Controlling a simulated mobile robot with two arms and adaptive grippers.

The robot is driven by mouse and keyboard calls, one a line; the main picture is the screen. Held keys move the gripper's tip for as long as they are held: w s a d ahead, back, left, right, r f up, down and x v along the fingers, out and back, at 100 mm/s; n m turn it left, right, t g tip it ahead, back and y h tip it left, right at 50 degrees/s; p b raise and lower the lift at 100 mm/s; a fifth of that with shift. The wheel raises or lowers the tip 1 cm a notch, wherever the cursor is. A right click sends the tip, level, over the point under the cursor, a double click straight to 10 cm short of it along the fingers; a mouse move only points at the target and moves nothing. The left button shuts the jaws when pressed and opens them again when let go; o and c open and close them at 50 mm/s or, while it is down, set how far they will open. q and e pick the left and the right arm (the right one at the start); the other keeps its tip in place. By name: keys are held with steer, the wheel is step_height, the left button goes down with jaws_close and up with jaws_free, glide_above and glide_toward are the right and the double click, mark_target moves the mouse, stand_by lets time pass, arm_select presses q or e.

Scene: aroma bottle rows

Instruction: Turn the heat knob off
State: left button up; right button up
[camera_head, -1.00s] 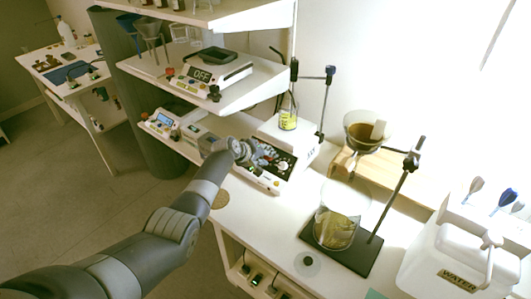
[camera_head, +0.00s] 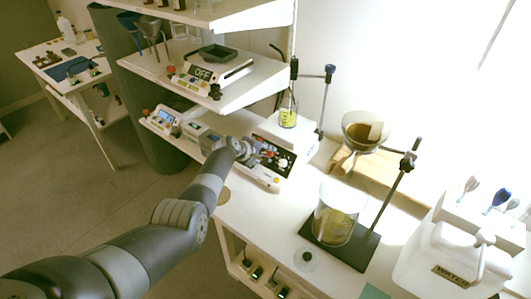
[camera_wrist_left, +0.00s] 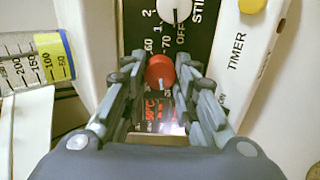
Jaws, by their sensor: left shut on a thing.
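The red heat knob (camera_wrist_left: 160,72) sits on the dark front panel of the hot plate stirrer (camera_head: 262,180). In the left wrist view the fingers of my left gripper (camera_wrist_left: 161,82) stand on both sides of the red knob and are closed on it. A red display reading near 50°C glows just below the knob. A white stir knob (camera_wrist_left: 174,10) with an OFF mark is above it. In the head view my left gripper (camera_head: 256,153) reaches the panel from the left, and the red knob is mostly hidden by it. My right gripper is not in view.
A beaker (camera_head: 335,218) stands on a black stand base to the right. A white water jug (camera_head: 455,258) is at the far right. A shelf with a scale (camera_head: 212,72) is above left.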

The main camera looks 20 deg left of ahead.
arm_select(q)
steer(key=shift+f, duration=0.1)
steer(key=o, duration=1)
steer(key=shift+o, duration=0.2)
steer(key=v, duration=1.2)
